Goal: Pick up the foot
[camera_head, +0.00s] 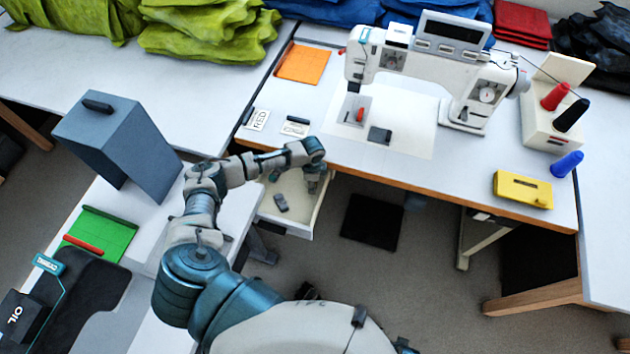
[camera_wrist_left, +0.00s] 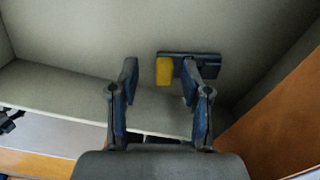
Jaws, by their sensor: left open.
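An open white drawer (camera_head: 300,226) under the sewing table holds a small dark grey piece (camera_head: 281,202) on its floor. My left gripper (camera_head: 313,187) reaches down into the drawer, to the right of this piece. In the left wrist view my left gripper (camera_wrist_left: 159,76) is open with nothing held between its fingers. A dark part with a yellow block (camera_wrist_left: 165,70) lies beyond the fingertips, right of centre, partly covered by the right finger. I cannot tell which of these pieces is the foot. My right gripper is not in view.
The drawer wall (camera_wrist_left: 60,85) and an orange wooden edge (camera_wrist_left: 275,125) are close around the gripper. The sewing machine (camera_head: 440,65) stands on the table above. A grey-blue box (camera_head: 115,140) stands left of my arm.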

